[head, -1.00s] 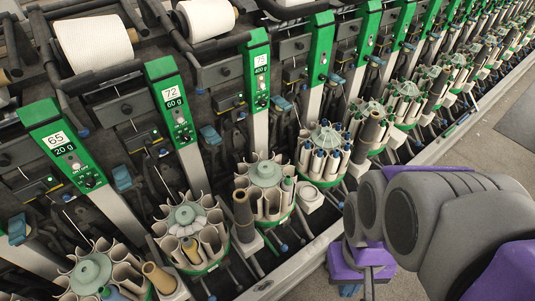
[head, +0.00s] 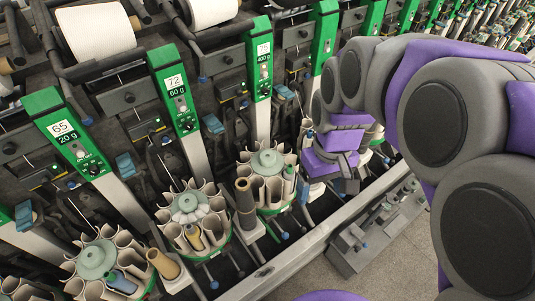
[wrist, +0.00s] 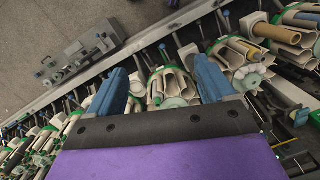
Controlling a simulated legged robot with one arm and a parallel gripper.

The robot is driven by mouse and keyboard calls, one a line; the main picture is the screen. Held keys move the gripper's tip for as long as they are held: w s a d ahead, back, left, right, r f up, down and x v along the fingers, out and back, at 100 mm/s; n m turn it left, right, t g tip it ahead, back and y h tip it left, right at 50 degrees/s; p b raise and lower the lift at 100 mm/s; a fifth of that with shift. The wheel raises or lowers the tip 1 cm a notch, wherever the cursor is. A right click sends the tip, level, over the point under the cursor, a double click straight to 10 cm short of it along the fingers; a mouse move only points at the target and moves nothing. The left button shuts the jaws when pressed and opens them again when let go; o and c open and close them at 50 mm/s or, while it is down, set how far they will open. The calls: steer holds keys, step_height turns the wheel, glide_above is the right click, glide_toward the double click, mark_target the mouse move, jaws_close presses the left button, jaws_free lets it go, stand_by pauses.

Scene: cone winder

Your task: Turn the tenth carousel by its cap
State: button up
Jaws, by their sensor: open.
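Several round carousels with pale, petal-like pockets and grey-green caps stand in a row along the machine. In the head view one is at the lower left (head: 95,260), one in the middle (head: 188,205) and one farther right (head: 266,162). I cannot tell by a number which is the tenth. My gripper (wrist: 162,86) is open in the wrist view, its two blue fingers apart. A carousel with pale tubes (wrist: 171,82) shows between and beyond the fingers. Its grey-green cap (wrist: 176,102) is partly hidden by the gripper's black edge. My arm hides the carousels behind it in the head view.
Green posts with number labels, such as 72 (head: 175,92), rise behind the carousels. Brown cones (head: 245,203) stand between them. A metal rail (head: 318,238) runs along the front. Open floor lies in front.

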steer(key=shift+o, duration=0.4)
steer(key=w+a+f+n, duration=0.1)
steer(key=w+a, duration=0.1)
steer(key=w, duration=0.5)
steer(key=w+a+f+n, duration=0.1)
steer(key=w+a+n, duration=0.1)
steer(key=w, duration=0.6)
steer(key=shift+w+a+p, duration=0.15)
steer(key=shift+a+p, duration=0.3)
steer(key=shift+a, duration=0.4)
steer(key=n+t, duration=0.1)
steer(key=n, duration=0.2)
glide_above(267, 155)
step_height(267, 155, down, 8)
step_height(267, 155, down, 18)
steer(key=shift+d+r+b, duration=0.1)
steer(key=shift+r+b, duration=0.05)
steer(key=shift+b, duration=0.85)
steer(key=c, duration=1.5)
steer(key=shift+r+n, duration=0.1)
steer(key=shift+n, duration=0.2)
